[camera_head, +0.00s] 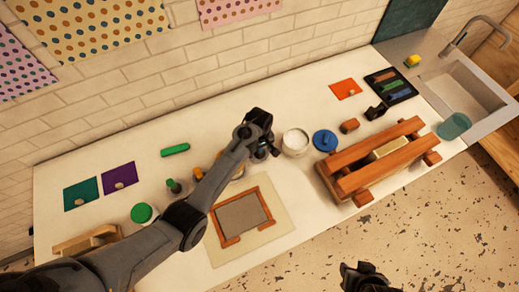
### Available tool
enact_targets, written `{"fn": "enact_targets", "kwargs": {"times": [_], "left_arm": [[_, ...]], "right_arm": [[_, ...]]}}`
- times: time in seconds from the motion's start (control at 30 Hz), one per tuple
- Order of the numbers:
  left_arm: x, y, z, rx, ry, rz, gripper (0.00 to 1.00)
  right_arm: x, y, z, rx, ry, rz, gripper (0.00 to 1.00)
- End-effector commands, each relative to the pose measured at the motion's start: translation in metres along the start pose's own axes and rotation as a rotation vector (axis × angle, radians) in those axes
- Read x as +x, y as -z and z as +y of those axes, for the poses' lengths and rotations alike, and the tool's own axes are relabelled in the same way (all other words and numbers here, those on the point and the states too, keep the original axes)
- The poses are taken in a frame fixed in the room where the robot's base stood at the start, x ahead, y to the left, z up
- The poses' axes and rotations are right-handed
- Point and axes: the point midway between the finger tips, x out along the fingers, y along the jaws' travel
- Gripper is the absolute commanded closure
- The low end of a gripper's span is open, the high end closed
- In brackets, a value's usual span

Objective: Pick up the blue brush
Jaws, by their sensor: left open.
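I cannot surely make out a blue brush. A small blue piece (396,95) lies in the dark tray (409,94) at the back right, in a row with a green and an orange piece; it is too small to tell its shape. A round blue thing (325,140) with a raised middle stands on the counter. My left gripper (268,152) is open over the middle of the counter, left of a white round container (295,142); its fingers are small and dark here. My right gripper (366,277) shows at the bottom edge, off the counter; its jaws are unclear.
A wooden rack (375,160) stands front right, near the sink (465,88). A framed grey panel (242,215) lies front middle. A green roll (175,150), a green disc (141,213) and coloured squares lie on the left. The counter's back middle is clear.

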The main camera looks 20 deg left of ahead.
Motion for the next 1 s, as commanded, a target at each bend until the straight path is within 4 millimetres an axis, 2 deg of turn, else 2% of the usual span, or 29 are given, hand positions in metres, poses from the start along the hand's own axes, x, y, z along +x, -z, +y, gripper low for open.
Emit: {"fn": "enact_targets", "kwargs": {"times": [0.3, 0.67, 1.0], "left_arm": [[0.0042, 0.0004, -0.0002, 0.000, 0.000, 0.001, 0.26], [0.0040, 0.0004, -0.0003, 0.000, 0.000, 0.001, 0.81], [0.0020, 0.0005, -0.0001, 0.000, 0.000, 0.001, 0.82]], "right_arm": [[0.0002, 0.0001, -0.0004, 0.001, 0.001, 0.000, 0.57], [0.0001, 0.0008, -0.0022, 0.009, 0.007, 0.002, 0.57], [-0.0001, 0.0012, -0.0023, 0.009, 0.007, 0.002, 0.57]]}}
